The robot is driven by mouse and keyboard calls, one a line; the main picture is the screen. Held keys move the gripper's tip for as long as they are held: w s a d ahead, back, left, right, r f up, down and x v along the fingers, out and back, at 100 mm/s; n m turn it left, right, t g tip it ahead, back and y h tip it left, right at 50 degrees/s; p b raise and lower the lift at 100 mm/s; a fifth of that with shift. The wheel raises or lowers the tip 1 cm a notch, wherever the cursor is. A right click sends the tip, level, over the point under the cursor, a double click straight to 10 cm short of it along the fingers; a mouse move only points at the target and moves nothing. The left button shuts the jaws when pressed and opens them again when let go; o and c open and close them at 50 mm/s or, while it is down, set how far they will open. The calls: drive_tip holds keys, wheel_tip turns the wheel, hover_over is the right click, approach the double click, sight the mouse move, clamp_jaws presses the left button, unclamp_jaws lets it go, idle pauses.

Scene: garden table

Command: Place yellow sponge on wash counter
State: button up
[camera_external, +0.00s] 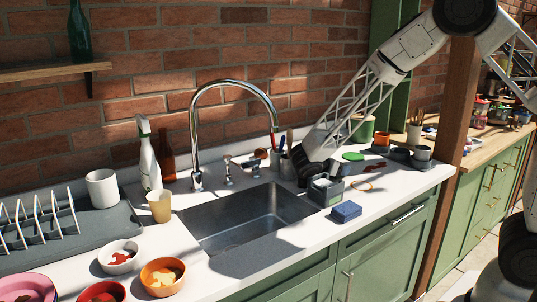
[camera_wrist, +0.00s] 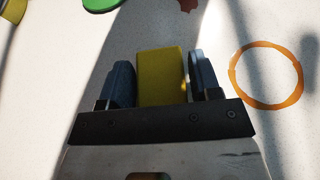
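The yellow sponge (camera_wrist: 161,76) sits between the two fingers of my gripper (camera_wrist: 162,80) in the wrist view. It fills almost the whole gap, close against the left finger, with a thin strip between it and the right finger. I cannot tell whether the fingers press on it. In the external view my gripper (camera_external: 323,182) is low over the wash counter (camera_external: 300,236), right of the sink, at a small dark grey box-like shape. The yellow sponge cannot be made out there. The wash counter also shows in the wrist view (camera_wrist: 258,25).
A blue sponge (camera_external: 345,211) lies in front of my gripper. An orange ring (camera_external: 361,186) and green disc (camera_external: 353,156) lie to its right. The sink (camera_external: 245,218) and faucet (camera_external: 197,178) are left. A utensil cup (camera_external: 287,165) stands behind. Counter right of the blue sponge is clear.

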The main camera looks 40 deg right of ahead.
drive_tip(key=shift+o, duration=1.1)
drive_tip(key=shift+r, duration=0.15)
drive_tip(key=shift+a+r, duration=0.2)
drive_tip(key=shift+a, duration=0.25)
drive_tip(key=v, duration=0.4)
drive_tip(key=shift+a+r, duration=0.15)
drive_tip(key=shift+r, duration=0.05)
wheel_tip(320, 180, up, 7)
drive_tip(key=shift+f, duration=0.25)
